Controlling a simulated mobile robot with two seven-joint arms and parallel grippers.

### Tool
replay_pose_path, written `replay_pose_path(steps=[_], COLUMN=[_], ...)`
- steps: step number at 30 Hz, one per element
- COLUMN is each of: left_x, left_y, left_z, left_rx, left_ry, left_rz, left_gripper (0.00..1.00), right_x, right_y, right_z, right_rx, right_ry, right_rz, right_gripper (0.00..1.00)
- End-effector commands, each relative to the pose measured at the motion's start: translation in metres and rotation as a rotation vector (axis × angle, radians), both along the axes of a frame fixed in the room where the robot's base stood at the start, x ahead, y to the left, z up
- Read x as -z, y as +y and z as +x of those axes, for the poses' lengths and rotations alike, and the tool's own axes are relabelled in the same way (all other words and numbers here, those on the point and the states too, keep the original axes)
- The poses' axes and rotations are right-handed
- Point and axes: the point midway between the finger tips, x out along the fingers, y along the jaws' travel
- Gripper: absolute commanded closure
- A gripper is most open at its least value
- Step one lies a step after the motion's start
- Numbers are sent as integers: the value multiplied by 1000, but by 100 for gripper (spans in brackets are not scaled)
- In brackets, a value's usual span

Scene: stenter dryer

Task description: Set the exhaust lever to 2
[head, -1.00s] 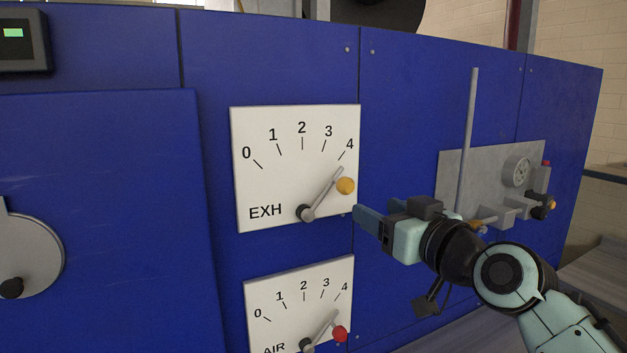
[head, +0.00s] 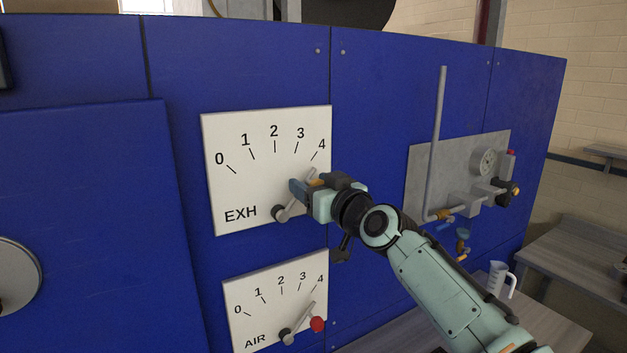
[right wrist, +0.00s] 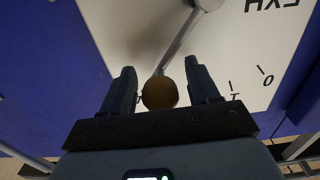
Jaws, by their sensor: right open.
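The exhaust lever (head: 289,208) is a grey arm on the white EXH plate (head: 225,190), which is marked 0 to 4. It points up and right toward the 4, and its yellow knob (head: 317,182) is mostly hidden behind my right gripper (head: 304,189). In the right wrist view the knob (right wrist: 160,93) sits between the two spread fingers of my right gripper (right wrist: 161,85), with a gap visible on each side. The gripper is open. My left gripper is not in view.
Below is the AIR plate (head: 255,300) with a red-knobbed lever (head: 317,324).

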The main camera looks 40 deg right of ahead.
Motion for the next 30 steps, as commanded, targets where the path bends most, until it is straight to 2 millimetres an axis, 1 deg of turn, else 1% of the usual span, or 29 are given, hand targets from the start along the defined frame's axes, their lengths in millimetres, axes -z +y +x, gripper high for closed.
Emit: replay_pose_path(steps=[7, 8, 9, 11, 12, 13, 23, 30], left_x=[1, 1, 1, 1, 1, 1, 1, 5], left_y=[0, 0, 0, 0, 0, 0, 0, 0], left_z=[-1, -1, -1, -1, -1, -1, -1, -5], left_rx=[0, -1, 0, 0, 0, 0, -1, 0], left_ry=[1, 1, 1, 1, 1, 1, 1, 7], left_rz=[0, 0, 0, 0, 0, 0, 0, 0], left_gripper=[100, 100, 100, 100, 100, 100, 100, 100], right_x=[1, 1, 1, 1, 1, 1, 3, 2], right_y=[0, 0, 0, 0, 0, 0, -2, -6], right_z=[1, 1, 1, 1, 1, 1, 1, 1], right_rx=[0, 0, 0, 0, 1, 1, 4, 5], right_ry=[1, 1, 1, 1, 1, 1, 6, 17], right_rz=[0, 0, 0, 0, 0, -1, -8, -81], right_gripper=[40, 46, 59, 79, 92, 100, 100, 100])
